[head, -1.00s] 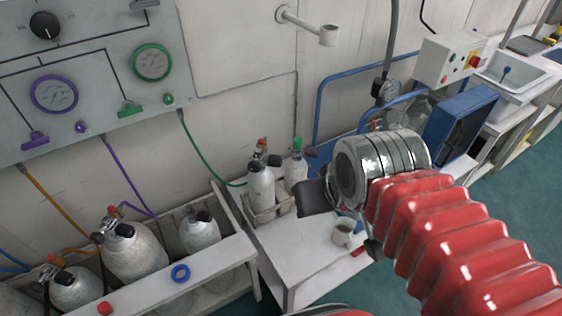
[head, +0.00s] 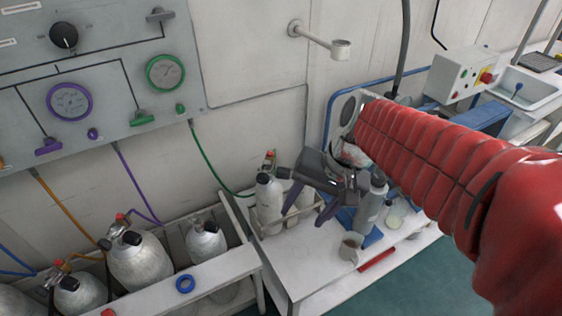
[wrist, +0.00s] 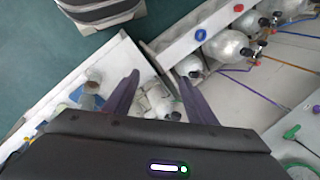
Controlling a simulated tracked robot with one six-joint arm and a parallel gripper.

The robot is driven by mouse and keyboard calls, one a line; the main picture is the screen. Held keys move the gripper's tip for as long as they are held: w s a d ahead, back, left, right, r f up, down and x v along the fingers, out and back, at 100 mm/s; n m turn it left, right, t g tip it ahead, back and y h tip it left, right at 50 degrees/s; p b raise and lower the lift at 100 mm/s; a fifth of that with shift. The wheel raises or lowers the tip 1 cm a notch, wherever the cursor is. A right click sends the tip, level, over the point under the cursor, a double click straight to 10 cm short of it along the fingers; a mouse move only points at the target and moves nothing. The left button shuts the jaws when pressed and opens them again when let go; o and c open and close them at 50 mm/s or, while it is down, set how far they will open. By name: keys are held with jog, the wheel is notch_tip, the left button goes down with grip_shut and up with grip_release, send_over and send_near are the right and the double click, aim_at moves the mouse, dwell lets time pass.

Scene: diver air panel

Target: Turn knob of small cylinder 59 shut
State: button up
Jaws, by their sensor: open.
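Small white cylinders stand upright in a rack (head: 258,226) on the white table. The left one (head: 268,202) has a black knob and a red fitting on top. A second one (head: 306,200) stands to its right, its top hidden behind my gripper. I cannot read any number, so I cannot tell which is 59. My gripper (head: 305,214) is open and empty over the rack, fingers pointing down and spread.
A grey bottle (head: 371,208), a cup (head: 350,248) and a red bar (head: 377,259) are on the table right of the rack. Larger cylinders (head: 140,258) stand in a white-fronted trough at the left. A gauge panel (head: 100,85) and a green hose (head: 206,160) are behind.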

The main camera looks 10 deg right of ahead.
jog(key=w+f+m+g+y, duration=0.2)
jog(key=w+f+m+y, duration=0.25)
jog(key=w, duration=0.35)
jog(key=m+t+y, duration=0.8)
jog(key=m, duration=0.6)
send_near(286, 174)
jog(key=shift+w+d+f, duration=0.2)
jog(key=shift+d+f, duration=0.7)
jog(key=shift+d, duration=0.15)
jog(key=x, duration=1.2)
jog(key=shift+r, duration=0.2)
jog(key=shift+c, duration=0.4)
